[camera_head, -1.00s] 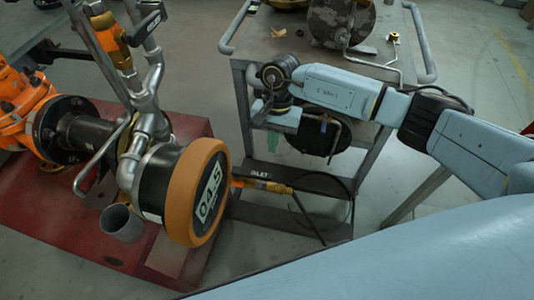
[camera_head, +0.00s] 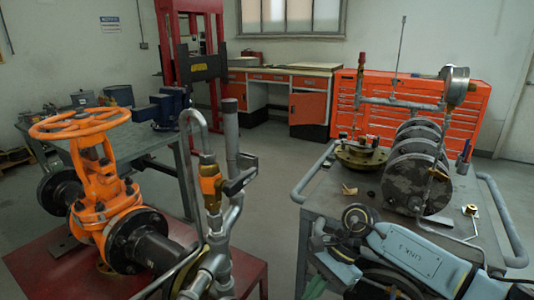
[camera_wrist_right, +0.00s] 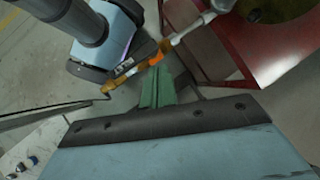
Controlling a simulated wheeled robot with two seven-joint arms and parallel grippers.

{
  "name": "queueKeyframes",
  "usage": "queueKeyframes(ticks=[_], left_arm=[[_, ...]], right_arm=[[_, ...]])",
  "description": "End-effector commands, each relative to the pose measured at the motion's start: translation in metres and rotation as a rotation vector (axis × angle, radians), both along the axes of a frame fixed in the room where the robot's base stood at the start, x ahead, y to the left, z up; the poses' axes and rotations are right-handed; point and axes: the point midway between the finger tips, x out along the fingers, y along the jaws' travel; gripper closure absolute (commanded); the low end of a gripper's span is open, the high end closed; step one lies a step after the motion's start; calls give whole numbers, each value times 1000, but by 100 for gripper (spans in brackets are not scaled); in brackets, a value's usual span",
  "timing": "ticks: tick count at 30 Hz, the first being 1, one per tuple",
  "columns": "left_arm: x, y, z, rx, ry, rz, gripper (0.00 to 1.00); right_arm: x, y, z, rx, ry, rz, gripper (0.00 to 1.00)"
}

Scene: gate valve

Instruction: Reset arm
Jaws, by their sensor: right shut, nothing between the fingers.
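My right arm comes in from the lower right of the head view, in front of the grey cart (camera_head: 302,197). Its gripper (camera_wrist_right: 156,85) shows in the wrist view as two green fingers close together, shut and empty. In the wrist view, orange and grey inlet piping (camera_wrist_right: 170,45) lies just beyond the fingertips; I cannot tell how far apart they are. The orange gate valve (camera_head: 100,195) with its handwheel (camera_head: 80,124) stands at the left of the head view, apart from the arm. My left gripper is not in view.
The cart carries several round metal discs (camera_head: 415,180) and a flanged fitting (camera_head: 360,156). A vertical pipe with an orange valve (camera_head: 211,183) rises near the red base (camera_head: 30,272). An orange tool cabinet (camera_head: 400,95) stands behind. Grey floor (camera_head: 270,190) is open between valve and cart.

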Motion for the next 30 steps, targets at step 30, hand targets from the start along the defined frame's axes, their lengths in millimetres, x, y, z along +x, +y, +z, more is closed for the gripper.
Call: queueKeyframes(ticks=[30], left_arm=[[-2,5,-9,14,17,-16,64]], right_arm=[[-277,-178,-444,-570,-1013,1547,100]])
